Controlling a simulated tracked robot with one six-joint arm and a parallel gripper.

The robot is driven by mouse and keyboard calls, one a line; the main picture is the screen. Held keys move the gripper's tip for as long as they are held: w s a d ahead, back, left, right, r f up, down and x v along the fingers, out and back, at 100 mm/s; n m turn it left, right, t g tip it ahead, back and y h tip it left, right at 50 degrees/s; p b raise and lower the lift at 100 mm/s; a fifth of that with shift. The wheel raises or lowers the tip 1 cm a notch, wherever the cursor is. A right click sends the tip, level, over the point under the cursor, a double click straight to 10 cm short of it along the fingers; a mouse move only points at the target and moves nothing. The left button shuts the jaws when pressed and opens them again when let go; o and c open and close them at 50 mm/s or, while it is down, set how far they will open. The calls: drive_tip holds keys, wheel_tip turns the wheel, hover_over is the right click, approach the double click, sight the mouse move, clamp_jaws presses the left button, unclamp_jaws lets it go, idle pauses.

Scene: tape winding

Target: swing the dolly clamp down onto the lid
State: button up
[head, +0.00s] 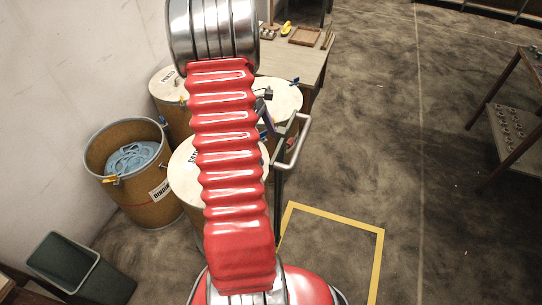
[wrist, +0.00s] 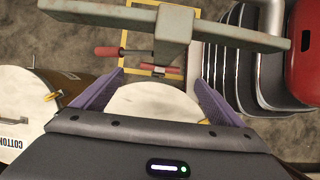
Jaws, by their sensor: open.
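My gripper (wrist: 159,77) is open and empty, its two purple fingers spread above a pale round lid (wrist: 150,102). The lid shows between the fingers, and my gripper body hides its lower part. A grey-green T-shaped bar (wrist: 250,38) crosses the top of the wrist view, close to the camera. A red grip on a rod (wrist: 121,52) and a second red piece show beneath it; which one belongs to the clamp I cannot tell. In the head view the dolly's bent metal handle (head: 299,142) stands right of my red arm, which hides most of my gripper.
A lidded drum (head: 183,187) stands left of my arm, with an open drum (head: 128,182) of blue material beyond it. A bin (head: 72,268) is at lower left. A table (head: 303,66) stands behind. A yellow floor outline (head: 340,220) encloses clear floor; a rack (head: 517,140) is far right.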

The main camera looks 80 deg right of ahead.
drive_tip(key=x, duration=0.5)
drive_tip(key=shift+f, duration=0.35)
drive_tip(key=shift+c, duration=0.7)
drive_tip(key=c, duration=1.3)
drive_tip(key=shift+a, duration=0.2)
drive_tip(key=shift+c, duration=0.4)
drive_tip(key=shift+d, duration=0.1)
